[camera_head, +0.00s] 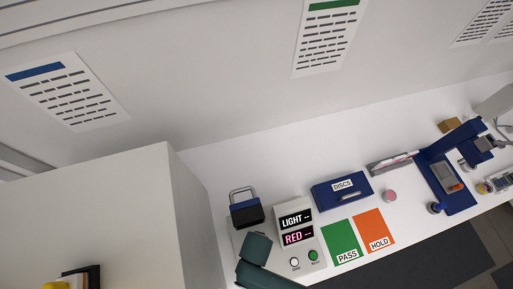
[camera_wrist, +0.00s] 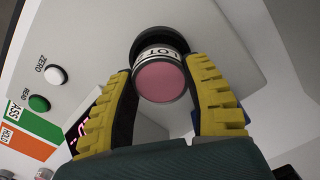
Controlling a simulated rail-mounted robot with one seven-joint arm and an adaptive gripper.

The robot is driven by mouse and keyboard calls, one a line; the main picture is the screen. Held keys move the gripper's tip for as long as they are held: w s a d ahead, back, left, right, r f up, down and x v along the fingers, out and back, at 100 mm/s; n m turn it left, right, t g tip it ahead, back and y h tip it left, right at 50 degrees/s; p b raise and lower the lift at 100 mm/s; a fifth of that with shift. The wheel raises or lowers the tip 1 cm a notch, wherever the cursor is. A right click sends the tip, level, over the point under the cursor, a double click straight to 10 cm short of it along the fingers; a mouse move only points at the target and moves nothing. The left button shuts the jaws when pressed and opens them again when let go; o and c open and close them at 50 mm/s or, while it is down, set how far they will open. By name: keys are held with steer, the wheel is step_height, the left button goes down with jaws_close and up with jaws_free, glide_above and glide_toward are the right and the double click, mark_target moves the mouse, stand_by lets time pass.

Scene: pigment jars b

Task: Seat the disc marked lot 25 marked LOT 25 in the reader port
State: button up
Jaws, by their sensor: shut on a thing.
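My gripper (camera_wrist: 160,72) has ridged yellow fingers shut on a round disc (camera_wrist: 160,82) with a pink face and a white band. The band reads "LOT"; its number is not clear. Behind the disc in the wrist view is a dark round opening, the reader port (camera_wrist: 138,44), in the pale reader (camera_wrist: 95,25). The disc overlaps this opening; I cannot tell whether it is inside it or just in front. In the head view the reader (camera_head: 318,259) shows "LIGHT --" and "RED --", and my dark green gripper body hides the disc and port.
A blue DISCS box (camera_head: 342,191), a green PASS mat (camera_head: 342,241) and an orange HOLD mat (camera_head: 373,229) lie right of the reader. Another pink disc (camera_head: 390,196) lies on the bench. A blue stand (camera_head: 447,170) is farther right. A tall pale block (camera_head: 110,220) stands left.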

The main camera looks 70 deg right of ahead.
steer(key=shift+p, duration=0.35)
steer(key=shift+f+b, duration=0.75)
steer(key=shift+f, duration=0.4)
steer(key=o, duration=1.3)
step_height(320, 180, up, 12)
